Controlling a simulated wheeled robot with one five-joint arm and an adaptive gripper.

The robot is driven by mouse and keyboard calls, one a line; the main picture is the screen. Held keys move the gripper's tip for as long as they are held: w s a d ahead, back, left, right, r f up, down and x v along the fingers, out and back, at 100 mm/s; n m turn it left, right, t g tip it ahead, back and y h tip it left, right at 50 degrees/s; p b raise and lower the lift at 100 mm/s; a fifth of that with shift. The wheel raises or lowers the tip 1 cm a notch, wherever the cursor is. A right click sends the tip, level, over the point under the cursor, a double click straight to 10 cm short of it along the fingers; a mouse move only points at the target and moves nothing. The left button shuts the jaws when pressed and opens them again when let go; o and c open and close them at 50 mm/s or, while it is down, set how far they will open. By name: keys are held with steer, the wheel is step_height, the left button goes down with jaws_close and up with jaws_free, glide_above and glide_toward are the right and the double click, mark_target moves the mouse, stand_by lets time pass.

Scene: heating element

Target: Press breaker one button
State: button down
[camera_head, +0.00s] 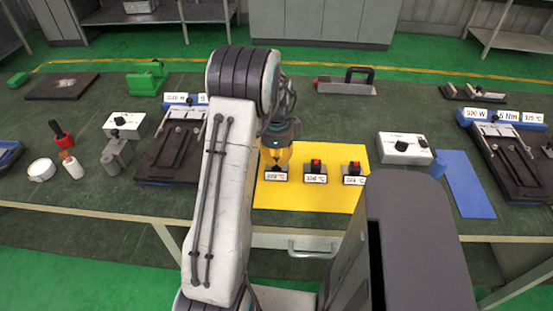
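Three small black breaker boxes with white labels stand in a row on a yellow mat (262,198). The middle box (315,177) and the right box (354,178) each show a red button on top. The left box (276,175) shows mainly its white label; its top is hidden by my gripper.
A white control box with a black knob (404,148) and a blue mat (465,184) are to the right. A dark heating fixture (172,155) is on the left, partly behind my arm. A grey tray with a black handle (345,84) stands behind the yellow mat.

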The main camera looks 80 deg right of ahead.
steer(key=shift+a+f, duration=0.2)
steer(key=shift+a, duration=0.05)
steer(key=shift+r, duration=0.2)
step_height(320, 180, up, 14)
steer(key=p, duration=0.2)
steer(key=shift+d, duration=0.25)
stand_by(0.9)
